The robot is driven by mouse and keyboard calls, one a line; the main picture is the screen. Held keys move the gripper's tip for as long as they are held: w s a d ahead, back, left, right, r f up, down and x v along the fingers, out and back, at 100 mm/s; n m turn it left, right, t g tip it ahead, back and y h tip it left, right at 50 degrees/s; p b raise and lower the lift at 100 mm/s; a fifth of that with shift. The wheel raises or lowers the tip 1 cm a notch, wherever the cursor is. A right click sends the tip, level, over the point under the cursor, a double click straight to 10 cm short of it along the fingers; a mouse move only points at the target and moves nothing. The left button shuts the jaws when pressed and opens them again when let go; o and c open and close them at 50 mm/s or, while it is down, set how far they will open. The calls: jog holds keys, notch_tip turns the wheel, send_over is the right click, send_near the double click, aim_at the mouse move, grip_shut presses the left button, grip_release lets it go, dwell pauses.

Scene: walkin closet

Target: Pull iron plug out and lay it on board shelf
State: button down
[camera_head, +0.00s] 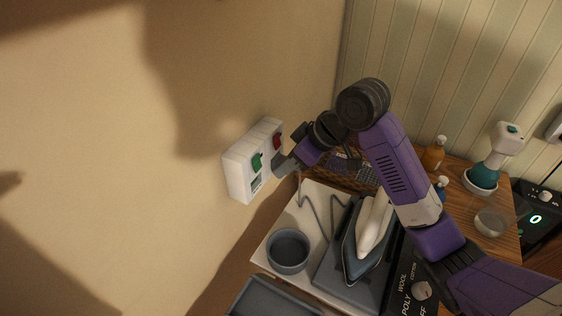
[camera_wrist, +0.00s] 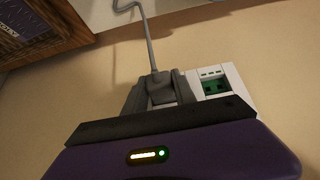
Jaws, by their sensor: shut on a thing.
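A white socket panel (camera_head: 240,178) with a green and a red switch is on the tan wall. My gripper (camera_head: 283,167) is at the panel's lower right side. In the wrist view my gripper (camera_wrist: 160,97) is shut on the grey plug (camera_wrist: 162,85), with a finger on each side and the cord (camera_wrist: 149,42) running up. The white panel (camera_wrist: 238,85) lies behind the fingers; whether the plug's pins are in the socket is hidden. The iron (camera_head: 364,240) rests on a dark blue-grey pad on the pale board shelf (camera_head: 314,196), below the panel.
A blue-grey bowl (camera_head: 288,251) stands on the shelf left of the iron, above a blue-grey tray (camera_head: 268,300). A wicker basket (camera_head: 340,170) is behind. Bottles and a glass bowl (camera_head: 491,222) stand on the wooden top at right. Bare shelf shows behind the bowl.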

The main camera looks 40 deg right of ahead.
jog(key=shift+s+d, duration=0.35)
jog(key=shift+s, duration=0.55)
jog(key=shift+s+d, duration=0.4)
jog(key=shift+s, duration=0.45)
jog(key=shift+s+d, duration=0.35)
jog(key=shift+s, duration=0.55)
dwell(0.3)
